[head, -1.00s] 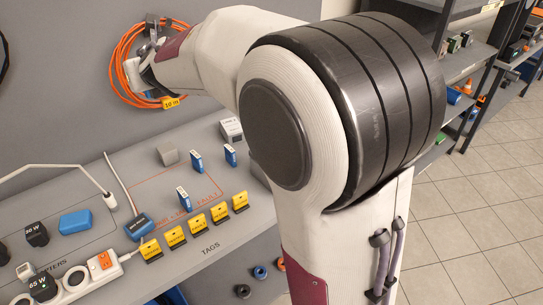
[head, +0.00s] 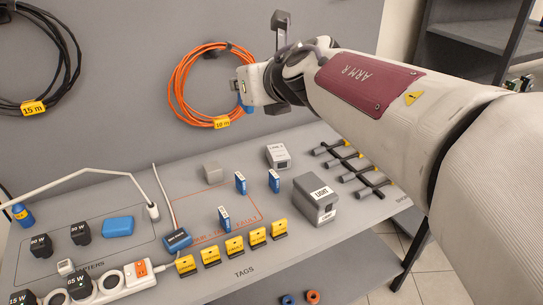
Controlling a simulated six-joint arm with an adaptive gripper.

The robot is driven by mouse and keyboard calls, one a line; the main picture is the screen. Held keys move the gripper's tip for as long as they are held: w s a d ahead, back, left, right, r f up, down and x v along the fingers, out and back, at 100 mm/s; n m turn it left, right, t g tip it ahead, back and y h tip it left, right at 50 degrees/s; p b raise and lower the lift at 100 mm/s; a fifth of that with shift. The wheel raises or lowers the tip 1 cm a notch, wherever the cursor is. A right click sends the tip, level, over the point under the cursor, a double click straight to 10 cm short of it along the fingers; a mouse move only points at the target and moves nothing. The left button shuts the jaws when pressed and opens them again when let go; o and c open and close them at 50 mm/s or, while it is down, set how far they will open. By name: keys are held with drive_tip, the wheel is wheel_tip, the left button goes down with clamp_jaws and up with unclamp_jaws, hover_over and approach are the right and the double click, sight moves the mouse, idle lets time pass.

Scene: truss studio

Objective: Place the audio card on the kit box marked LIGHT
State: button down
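My gripper (head: 245,99) is high above the back of the table, in front of the orange cable coil. A small blue piece (head: 244,108) shows at its fingertips, so it appears shut on a blue card, which I take to be the audio card. Most of that card is hidden and its label cannot be read. My gripper is up and left of the LIGHT box, well apart from it.
Three blue cards stand upright on the table, one of them at the front (head: 224,218). A white box (head: 278,156) stands behind the LIGHT box. Dark-handled tools (head: 357,177) lie to its right. Yellow tags (head: 234,246) line the front. A grey block (head: 213,173) stands at the back.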

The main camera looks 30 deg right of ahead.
drive_tip(key=d+f+n+g+y, duration=0.1)
drive_tip(key=d+f+n+y, duration=0.3)
drive_tip(key=d+f, duration=1.5)
drive_tip(key=shift+w+d+f+n+y, duration=0.3)
drive_tip(key=shift+d+f+y, duration=0.1)
drive_tip(key=shift+y, duration=0.1)
idle(0.9)
idle(0.4)
drive_tip(key=shift+f, duration=3.15)
